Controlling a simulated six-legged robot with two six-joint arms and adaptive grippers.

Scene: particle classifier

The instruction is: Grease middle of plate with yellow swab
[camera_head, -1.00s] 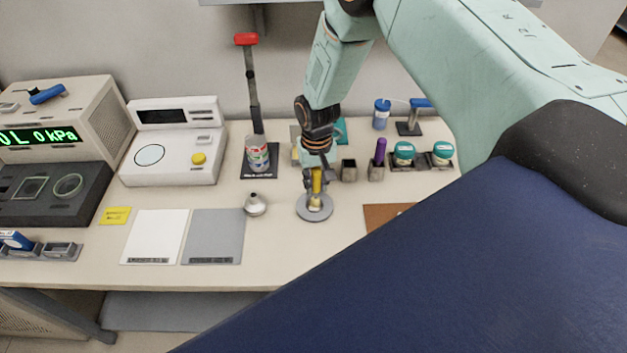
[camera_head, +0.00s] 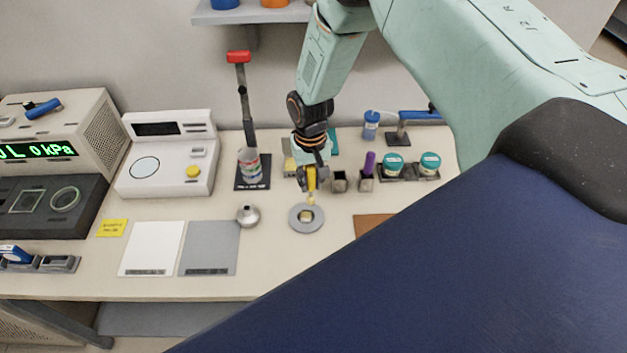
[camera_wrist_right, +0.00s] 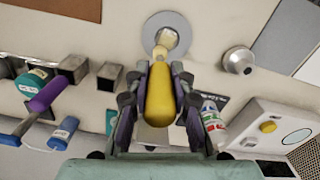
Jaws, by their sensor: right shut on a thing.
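My right gripper (camera_head: 312,184) is shut on the yellow swab (camera_wrist_right: 159,95), which points down. The swab also shows in the head view (camera_head: 311,180) as a short yellow handle. Its pale tip is at or just above the middle of the round grey plate (camera_head: 293,217); I cannot tell whether it touches. The plate lies flat on the table and has a pale yellowish middle, and it also shows in the right wrist view (camera_wrist_right: 183,27). My left gripper is not in view.
A small metal funnel-shaped piece (camera_head: 248,215) stands left of the plate. White (camera_head: 152,248) and grey (camera_head: 209,248) mats lie further left. Two square holders, one with a purple swab (camera_head: 369,163), stand behind right. Teal-lidded jars (camera_head: 393,162) stand beyond. A brown mat (camera_head: 372,227) lies at right.

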